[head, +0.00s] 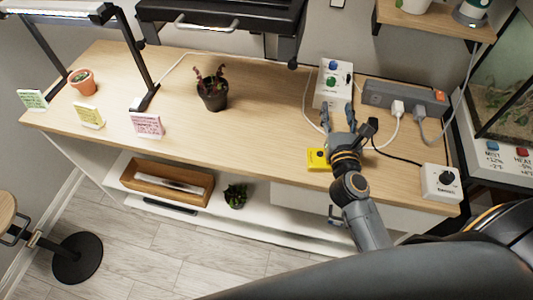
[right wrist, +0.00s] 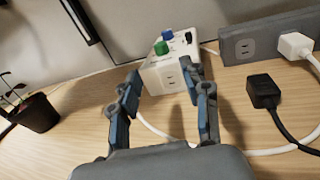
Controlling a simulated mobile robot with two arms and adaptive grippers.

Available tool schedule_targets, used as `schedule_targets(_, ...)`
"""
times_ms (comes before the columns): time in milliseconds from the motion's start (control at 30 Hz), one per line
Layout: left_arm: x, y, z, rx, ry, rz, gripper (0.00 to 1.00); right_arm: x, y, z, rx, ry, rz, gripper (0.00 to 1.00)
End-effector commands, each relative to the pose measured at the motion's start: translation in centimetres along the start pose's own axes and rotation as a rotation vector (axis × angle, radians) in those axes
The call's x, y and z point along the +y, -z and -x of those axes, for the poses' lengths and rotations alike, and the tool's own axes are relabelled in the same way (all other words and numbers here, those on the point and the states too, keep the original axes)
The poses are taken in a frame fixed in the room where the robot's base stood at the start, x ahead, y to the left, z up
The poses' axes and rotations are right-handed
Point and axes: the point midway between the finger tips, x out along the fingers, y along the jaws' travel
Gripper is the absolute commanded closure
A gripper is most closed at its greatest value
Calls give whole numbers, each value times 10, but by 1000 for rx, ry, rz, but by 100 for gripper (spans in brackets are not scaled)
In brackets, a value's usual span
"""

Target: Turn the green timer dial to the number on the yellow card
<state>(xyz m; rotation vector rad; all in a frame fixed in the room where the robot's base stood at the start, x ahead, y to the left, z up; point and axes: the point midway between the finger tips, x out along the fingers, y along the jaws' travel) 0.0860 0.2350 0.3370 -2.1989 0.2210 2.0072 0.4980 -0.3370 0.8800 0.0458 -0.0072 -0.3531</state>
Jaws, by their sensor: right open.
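The green timer dial (head: 331,81) is on a white box (head: 328,99) at the back of the bench, beside a blue knob (head: 333,65). In the right wrist view the green dial (right wrist: 161,48) sits on top of the box (right wrist: 165,75), just beyond my fingers. My right gripper (head: 338,108) is open and empty, its fingers pointing at the box's near side; it also shows in the right wrist view (right wrist: 162,82). The yellow card (head: 88,116) stands at the bench's left front, its writing too small to read. My left gripper is out of view.
A grey power strip (head: 405,97) with plugs and cables lies right of the box. A yellow object (head: 318,159) lies by my right wrist. A white box with a black knob (head: 440,182) is at the right. A potted plant (head: 212,96) stands left, with clear bench between.

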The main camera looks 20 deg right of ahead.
Motion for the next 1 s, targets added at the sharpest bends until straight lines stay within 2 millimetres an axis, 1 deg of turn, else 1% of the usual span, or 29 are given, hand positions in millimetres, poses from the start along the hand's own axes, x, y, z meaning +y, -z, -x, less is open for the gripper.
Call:
schedule_targets(33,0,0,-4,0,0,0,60,0,3,11,3,0,-1,53)
schedule_targets(133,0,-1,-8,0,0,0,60,-1,3,31,3,1,-1,53)
schedule_targets(200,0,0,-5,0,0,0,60,12,-10,30,-40,-51,91,53)
schedule_targets(300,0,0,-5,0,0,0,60,29,-20,34,-89,-117,207,53)
schedule_targets(400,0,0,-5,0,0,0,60,47,-27,40,-138,-183,329,53)
schedule_targets(600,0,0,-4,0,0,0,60,82,-36,54,-234,-311,574,53)
schedule_targets(767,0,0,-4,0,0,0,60,109,-36,70,-307,-413,775,53)
schedule_targets(1000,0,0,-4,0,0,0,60,145,-23,96,-415,-571,1083,53)
